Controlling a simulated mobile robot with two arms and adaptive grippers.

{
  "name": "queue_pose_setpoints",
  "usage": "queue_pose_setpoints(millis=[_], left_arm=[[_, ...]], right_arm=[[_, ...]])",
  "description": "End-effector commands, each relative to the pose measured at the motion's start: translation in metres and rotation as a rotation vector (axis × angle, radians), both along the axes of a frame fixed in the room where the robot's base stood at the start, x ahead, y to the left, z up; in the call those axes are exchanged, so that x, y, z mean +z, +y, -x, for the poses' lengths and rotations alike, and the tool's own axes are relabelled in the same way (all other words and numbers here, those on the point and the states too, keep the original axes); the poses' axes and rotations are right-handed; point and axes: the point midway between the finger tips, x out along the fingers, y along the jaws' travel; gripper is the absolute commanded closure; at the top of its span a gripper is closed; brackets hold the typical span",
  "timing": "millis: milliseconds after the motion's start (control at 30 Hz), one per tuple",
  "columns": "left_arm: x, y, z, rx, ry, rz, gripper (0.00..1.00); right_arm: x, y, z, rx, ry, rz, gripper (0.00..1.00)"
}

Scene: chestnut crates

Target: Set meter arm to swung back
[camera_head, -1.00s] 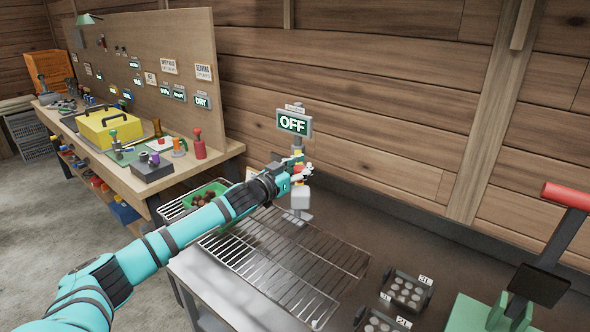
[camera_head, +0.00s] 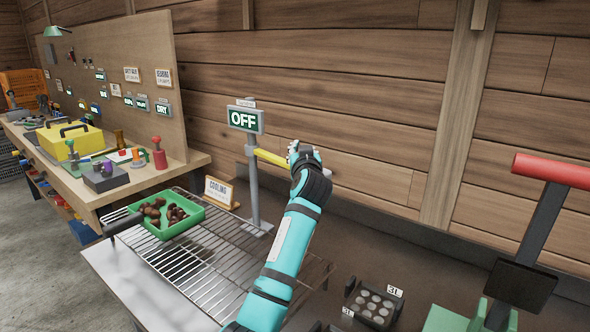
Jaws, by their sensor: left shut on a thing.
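The meter arm (camera_head: 270,158) is a yellow bar that sticks out to the right from a grey upright post (camera_head: 254,190). A sign (camera_head: 245,119) on top of the post reads OFF in white on green. My left gripper (camera_head: 303,152) is shut on the outer part of the yellow bar, to the right of the post. The gripper hides the part of the bar it holds. My right gripper is not in view.
A red-handled lever (camera_head: 553,171) stands at the right. A workbench (camera_head: 190,165) with a yellow toolbox is at the left.

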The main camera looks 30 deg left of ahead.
Motion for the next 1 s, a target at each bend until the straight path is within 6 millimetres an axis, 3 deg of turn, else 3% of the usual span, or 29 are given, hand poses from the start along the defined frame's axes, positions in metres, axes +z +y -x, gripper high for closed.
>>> queue_pose_setpoints(millis=[33,233,1000], left_arm=[[-0.011,-0.015,-0.008,-0.006,0.004,0.01,1.0],[-0.008,-0.016,-0.02,0.051,0.004,0.01,1.0],[-0.004,-0.017,-0.026,0.079,0.002,0.01,1.0]], right_arm=[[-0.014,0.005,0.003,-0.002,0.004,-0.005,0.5],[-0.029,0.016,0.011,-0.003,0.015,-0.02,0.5],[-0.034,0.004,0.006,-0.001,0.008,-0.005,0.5]])
